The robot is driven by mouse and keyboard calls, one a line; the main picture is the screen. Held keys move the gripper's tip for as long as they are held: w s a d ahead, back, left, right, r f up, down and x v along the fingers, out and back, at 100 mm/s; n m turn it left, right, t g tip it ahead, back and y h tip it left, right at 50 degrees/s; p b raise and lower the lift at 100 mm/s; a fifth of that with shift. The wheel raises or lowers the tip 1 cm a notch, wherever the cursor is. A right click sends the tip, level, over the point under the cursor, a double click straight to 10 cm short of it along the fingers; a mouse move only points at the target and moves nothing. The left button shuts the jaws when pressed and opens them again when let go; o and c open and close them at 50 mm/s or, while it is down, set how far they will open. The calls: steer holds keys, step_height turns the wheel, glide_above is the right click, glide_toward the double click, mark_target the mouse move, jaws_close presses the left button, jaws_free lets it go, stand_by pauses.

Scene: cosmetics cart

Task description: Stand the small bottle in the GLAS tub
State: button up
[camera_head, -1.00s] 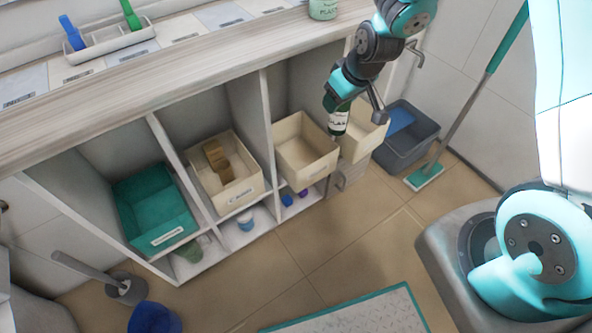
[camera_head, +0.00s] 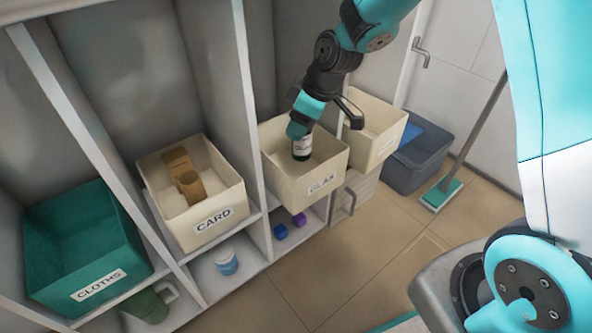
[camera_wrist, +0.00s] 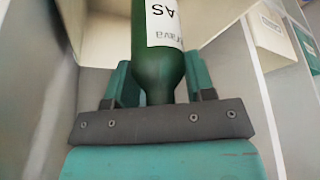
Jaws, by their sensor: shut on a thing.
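The small bottle (camera_head: 302,147) is dark green with a white label. My gripper (camera_head: 299,129) is shut on it, and the bottle hangs below the fingers, close to upright. In the head view it shows against the inside of the cream GLAS tub (camera_head: 321,184); whether it touches the tub's floor I cannot tell. In the wrist view the bottle (camera_wrist: 158,70) stands between the two teal fingers, its neck end nearest the gripper. Its far end is out of that view.
The cream CARD tub (camera_head: 212,219) with brown cardboard pieces and the teal CLOTHS tub (camera_head: 97,286) stand to the left. Another cream tub (camera_head: 372,150) stands right of GLAS. A shelf divider (camera_head: 254,130) rises left of GLAS. A grey bin (camera_head: 420,165) stands on the floor.

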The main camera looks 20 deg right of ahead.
mark_target(299, 154)
step_height(299, 154, down, 9)
steer(key=b, duration=0.3)
steer(key=shift+r+b, duration=0.15)
steer(key=shift+b, duration=0.2)
steer(key=o, duration=0.9)
steer(key=shift+o, duration=0.2)
steer(key=p+v, duration=0.5)
steer(key=v, duration=0.7)
steer(key=s+a+r+m+g, duration=0.1)
steer(key=s+a+r, duration=0.2)
steer(key=s, duration=0.5)
steer(key=s+a+r+m+g, duration=0.1)
steer(key=s+a+r, duration=0.2)
steer(key=s+r, duration=0.2)
steer(key=s+a+r+m, duration=0.1)
steer(key=s+a+r, duration=0.2)
steer(key=s, duration=0.8)
steer(key=shift+s+r+g+y, duration=0.3)
steer(key=shift+s+r+g, duration=0.1)
steer(key=shift+r, duration=0.25)
